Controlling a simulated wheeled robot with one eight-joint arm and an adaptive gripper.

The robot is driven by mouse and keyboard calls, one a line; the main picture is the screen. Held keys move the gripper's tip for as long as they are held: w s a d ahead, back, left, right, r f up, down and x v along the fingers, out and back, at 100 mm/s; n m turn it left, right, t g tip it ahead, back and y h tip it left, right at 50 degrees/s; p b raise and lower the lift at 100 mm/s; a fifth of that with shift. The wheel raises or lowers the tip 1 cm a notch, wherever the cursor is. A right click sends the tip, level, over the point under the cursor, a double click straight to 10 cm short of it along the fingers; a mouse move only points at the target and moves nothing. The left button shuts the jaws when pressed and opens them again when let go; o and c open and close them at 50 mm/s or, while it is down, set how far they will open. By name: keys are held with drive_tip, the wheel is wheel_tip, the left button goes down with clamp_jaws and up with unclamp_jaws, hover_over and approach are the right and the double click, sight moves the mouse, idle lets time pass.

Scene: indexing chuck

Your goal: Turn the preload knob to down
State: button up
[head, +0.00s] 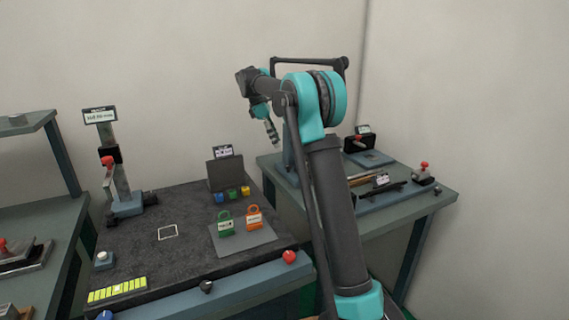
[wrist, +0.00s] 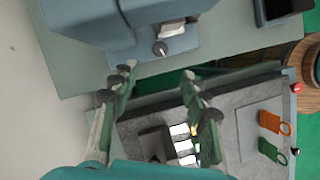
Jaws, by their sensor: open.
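My gripper (wrist: 157,74) is open and empty. Its two fingers stand apart in the wrist view. Between and beyond the fingertips, a small dark round knob (wrist: 160,48) with a light pointer or slot sits on a blue-grey housing (wrist: 125,49). A small white label is beside it, too small to read. I cannot tell for sure that this is the preload knob, nor its setting. The fingers do not appear to touch it. In the head view my gripper (head: 271,131) hangs above the gap between the two benches, and my arm hides part of the right bench.
The left bench (head: 185,260) holds a gauge stand (head: 122,190), small coloured blocks, and green (head: 226,222) and orange (head: 254,216) tags on a grey plate. Red (head: 289,257) and black (head: 206,287) knobs line its front edge. The right bench (head: 400,213) holds a rack and a red-topped fixture (head: 424,174).

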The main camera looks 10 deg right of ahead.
sight(288, 165)
drive_tip(key=x, duration=1.1)
drive_tip(key=shift+f, duration=0.1)
